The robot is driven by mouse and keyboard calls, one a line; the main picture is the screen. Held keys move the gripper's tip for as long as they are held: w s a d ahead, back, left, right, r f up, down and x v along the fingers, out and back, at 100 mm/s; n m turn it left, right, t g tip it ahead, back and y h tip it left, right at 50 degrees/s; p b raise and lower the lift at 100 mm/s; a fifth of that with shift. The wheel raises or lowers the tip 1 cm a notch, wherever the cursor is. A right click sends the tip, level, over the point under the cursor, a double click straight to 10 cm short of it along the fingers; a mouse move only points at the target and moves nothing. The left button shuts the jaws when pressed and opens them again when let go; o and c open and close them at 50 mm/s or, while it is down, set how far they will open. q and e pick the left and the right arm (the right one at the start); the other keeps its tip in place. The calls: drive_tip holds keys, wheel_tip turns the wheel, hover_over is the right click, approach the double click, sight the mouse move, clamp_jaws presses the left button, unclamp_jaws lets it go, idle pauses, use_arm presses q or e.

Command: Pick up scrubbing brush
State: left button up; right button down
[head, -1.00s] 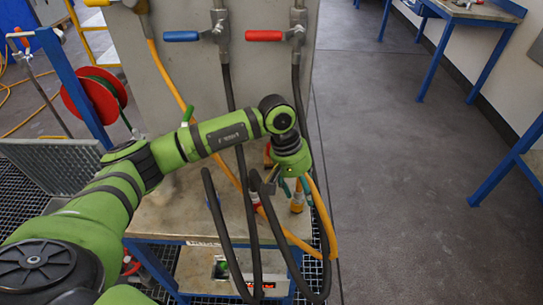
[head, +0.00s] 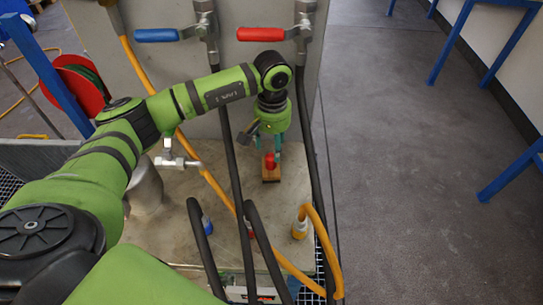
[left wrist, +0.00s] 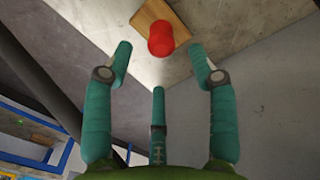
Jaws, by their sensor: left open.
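The scrubbing brush (head: 271,174) stands on the worktop near the back panel, with a wooden block below and a red knob on top. In the left wrist view the red knob (left wrist: 161,39) and part of the wooden block (left wrist: 152,14) show beyond the fingertips. My left gripper (head: 269,151) points down just above the brush. Its teal fingers are spread and empty, also in the left wrist view (left wrist: 160,56). The knob lies between the directions of the two outer fingers, toward the top of that view. Contact is not visible. My right gripper is not in view.
Blue (head: 156,35) and red (head: 260,34) valve handles are on the panel behind.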

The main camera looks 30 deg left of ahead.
sight(271, 156)
use_arm(q)
drive_tip(key=shift+s+d+f+p, duration=0.1)
drive_tip(key=shift+s+f+p, duration=0.15)
drive_tip(key=shift+f+p, duration=0.3)
drive_tip(key=shift+s+f+p, duration=0.25)
drive_tip(key=shift+f+p, duration=0.2)
drive_tip(key=shift+f, duration=0.2)
drive_tip(key=f, duration=0.3)
drive_tip(key=shift+w+a+f+p, duration=0.2)
drive_tip(key=shift+w+p, duration=0.05)
drive_tip(key=shift+p, duration=0.15)
drive_tip(key=shift+f, duration=0.15)
drive_tip(key=shift+c, duration=0.4)
clamp_jaws()
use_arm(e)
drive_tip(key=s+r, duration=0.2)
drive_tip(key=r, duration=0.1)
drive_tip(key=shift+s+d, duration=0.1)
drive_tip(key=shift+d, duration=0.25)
